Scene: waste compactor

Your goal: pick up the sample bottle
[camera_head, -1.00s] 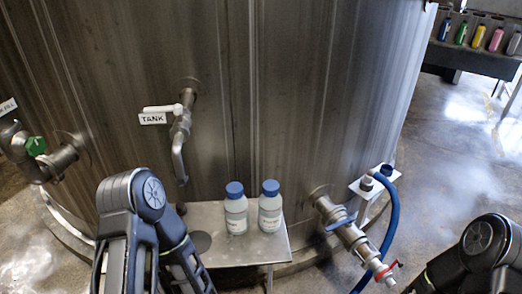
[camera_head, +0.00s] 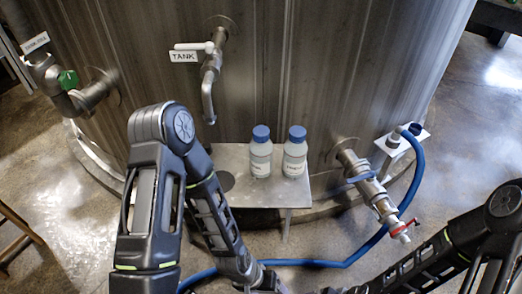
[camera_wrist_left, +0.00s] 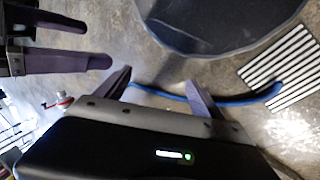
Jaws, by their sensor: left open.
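Two white bottles with blue caps stand upright side by side on a small metal shelf (camera_head: 255,194) against the tank: a left bottle (camera_head: 261,160) and a right bottle (camera_head: 294,160). Their labels are too small to read, so I cannot tell which is the sample bottle. My left gripper (camera_wrist_left: 160,86) is open and empty, its two fingers apart in the left wrist view. In the head view my left arm reaches down in front of the shelf, below the bottles. My right gripper (camera_wrist_left: 98,45) shows at the left of the wrist view, fingers apart and empty.
A tap labelled TANK (camera_head: 208,85) hangs left of the bottles. A blue hose (camera_head: 330,263) runs along the floor in front. The floor at left is mostly open.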

